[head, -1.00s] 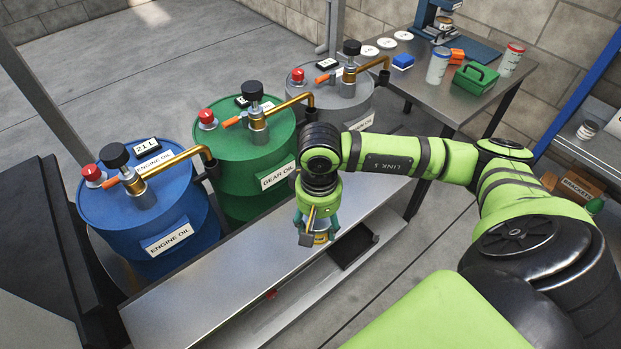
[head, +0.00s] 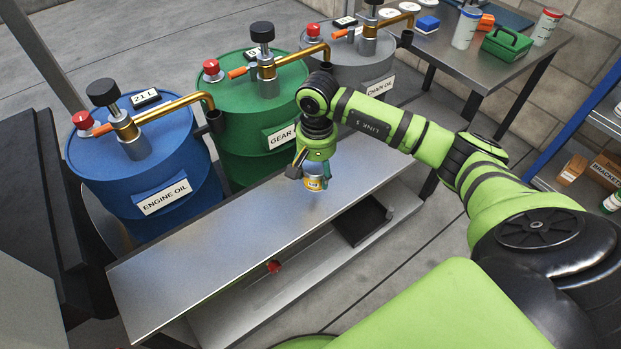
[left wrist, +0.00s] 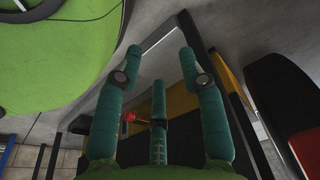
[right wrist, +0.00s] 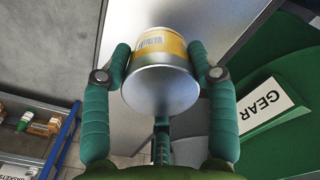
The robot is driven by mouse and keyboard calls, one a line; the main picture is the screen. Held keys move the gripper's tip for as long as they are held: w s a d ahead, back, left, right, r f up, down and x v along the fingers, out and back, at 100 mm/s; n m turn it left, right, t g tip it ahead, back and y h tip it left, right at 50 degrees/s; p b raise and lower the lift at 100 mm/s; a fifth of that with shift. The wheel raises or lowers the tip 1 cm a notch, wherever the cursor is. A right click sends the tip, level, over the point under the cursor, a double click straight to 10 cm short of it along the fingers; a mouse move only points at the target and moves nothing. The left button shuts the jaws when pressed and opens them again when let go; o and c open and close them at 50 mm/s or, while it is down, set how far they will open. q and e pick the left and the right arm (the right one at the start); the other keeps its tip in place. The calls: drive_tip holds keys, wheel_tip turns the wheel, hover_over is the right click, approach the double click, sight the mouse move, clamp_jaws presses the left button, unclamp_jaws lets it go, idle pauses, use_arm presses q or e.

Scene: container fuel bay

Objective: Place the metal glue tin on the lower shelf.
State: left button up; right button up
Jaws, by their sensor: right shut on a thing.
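The metal glue tin (head: 314,180), silver with a yellow label, is in my right gripper (head: 311,172). In the right wrist view the tin (right wrist: 160,85) sits between the two green fingers, its bare round end facing the camera. In the head view it appears over the upper steel top of the bench; its exact height above it cannot be told. The lower shelf (head: 305,276) shows below the front edge of that top, partly hidden by it. My left gripper (left wrist: 160,62) is open and empty in the left wrist view; it is outside the head view.
A black tray (head: 364,222) and a red object (head: 274,266) are on the lower shelf, with bare shelf between them. The upper top (head: 215,240) is clear. Blue (head: 150,190), green (head: 265,110) and grey (head: 365,65) drums with brass pumps stand behind it.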

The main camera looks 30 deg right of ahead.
sight(310, 180)
drive_tip(key=shift+w+a+f, duration=0.2)
drive_tip(key=shift+w+f, duration=0.45)
drive_tip(key=shift+w, duration=0.35)
wheel_tip(310, 180, down, 3)
drive_tip(key=shift+f+b, duration=0.15)
drive_tip(key=shift+b, duration=0.2)
drive_tip(key=shift+f, duration=0.3)
use_arm(q)
drive_tip(key=shift+w+r, duration=0.65)
drive_tip(key=shift+r, duration=0.35)
use_arm(e)
drive_tip(key=shift+f, duration=0.1)
drive_tip(key=o, duration=1.2)
drive_tip(key=shift+o, duration=0.5)
use_arm(q)
drive_tip(key=shift+w+d+r, duration=0.1)
drive_tip(key=shift+r, duration=0.2)
